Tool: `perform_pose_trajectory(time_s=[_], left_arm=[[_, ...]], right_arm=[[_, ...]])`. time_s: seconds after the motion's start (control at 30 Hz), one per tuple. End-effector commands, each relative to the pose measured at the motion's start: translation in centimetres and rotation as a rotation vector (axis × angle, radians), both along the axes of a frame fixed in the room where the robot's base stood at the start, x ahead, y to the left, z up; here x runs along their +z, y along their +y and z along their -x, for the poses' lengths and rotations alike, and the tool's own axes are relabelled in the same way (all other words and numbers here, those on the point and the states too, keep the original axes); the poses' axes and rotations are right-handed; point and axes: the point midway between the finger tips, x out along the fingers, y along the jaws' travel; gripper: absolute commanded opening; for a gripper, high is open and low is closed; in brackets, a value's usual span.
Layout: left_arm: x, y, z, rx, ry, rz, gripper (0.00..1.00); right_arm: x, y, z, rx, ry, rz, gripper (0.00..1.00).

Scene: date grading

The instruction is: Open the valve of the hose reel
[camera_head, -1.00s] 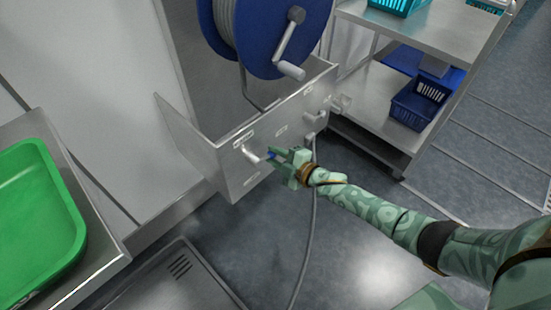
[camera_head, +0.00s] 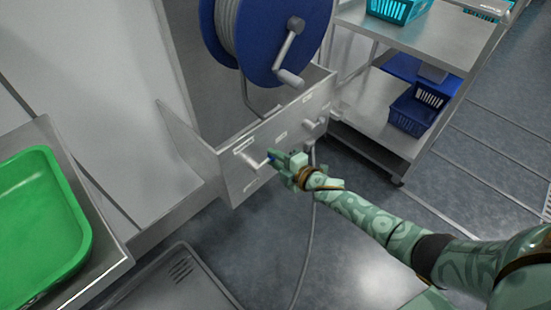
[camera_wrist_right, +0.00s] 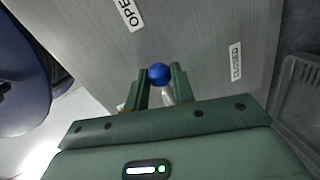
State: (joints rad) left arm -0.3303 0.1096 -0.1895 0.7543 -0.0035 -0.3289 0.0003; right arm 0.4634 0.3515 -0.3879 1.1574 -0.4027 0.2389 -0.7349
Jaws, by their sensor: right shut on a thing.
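The hose reel (camera_head: 270,35) has a blue drum with a crank and stands above a metal panel (camera_head: 225,180). The valve lever (camera_head: 254,159) is a pale bar sticking out from this panel, with a blue knob (camera_wrist_right: 159,73) on its end. My right gripper (camera_head: 273,158) is shut on the blue knob. In the right wrist view the knob sits between the two green fingertips. An OPEN label (camera_wrist_right: 128,12) lies at upper left and a CLOSED label (camera_wrist_right: 235,62) at right. My left gripper is not in view.
A green tray (camera_head: 80,225) lies on a metal counter at left. A metal shelf cart (camera_head: 365,115) with blue and teal baskets stands at right. A grey hose (camera_head: 309,225) hangs down to the floor.

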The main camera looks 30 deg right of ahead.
Motion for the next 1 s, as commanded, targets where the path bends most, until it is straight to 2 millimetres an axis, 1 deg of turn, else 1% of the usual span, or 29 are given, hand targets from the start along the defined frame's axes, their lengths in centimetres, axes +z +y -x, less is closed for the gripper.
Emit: perform_pose_trajectory(time_s=[0.03,0.07,0.1,0.13,0.43,0.57,0.6,0.67,0.83,1.0], left_arm=[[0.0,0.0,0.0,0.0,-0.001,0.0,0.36],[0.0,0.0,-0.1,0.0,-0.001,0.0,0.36],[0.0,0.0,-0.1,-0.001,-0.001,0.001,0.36],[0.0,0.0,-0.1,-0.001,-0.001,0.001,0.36],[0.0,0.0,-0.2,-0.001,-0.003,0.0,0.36],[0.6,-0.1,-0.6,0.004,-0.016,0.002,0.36],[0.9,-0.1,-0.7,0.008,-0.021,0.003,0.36],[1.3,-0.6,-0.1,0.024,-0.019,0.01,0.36],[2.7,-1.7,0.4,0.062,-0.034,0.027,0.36],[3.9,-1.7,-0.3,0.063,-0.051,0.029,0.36]], right_arm=[[-0.2,0.1,0.1,0.002,0.002,0.002,0.0],[-0.2,0.1,0.1,0.002,0.002,0.002,0.28],[-0.2,0.1,0.1,0.002,0.002,0.002,0.39],[-0.1,0.1,0.1,0.002,0.002,0.002,0.46],[0.0,0.0,0.1,0.001,0.001,0.0,0.46],[0.5,-0.4,1.3,0.0,0.001,0.0,0.46],[0.8,-0.6,1.9,0.001,-0.001,-0.001,0.46],[1.2,-1.1,3.1,0.0,-0.001,0.0,0.46],[2.2,-2.7,7.5,0.0,0.0,0.0,0.46],[2.9,-4.1,11.6,0.001,0.001,0.001,0.46]])
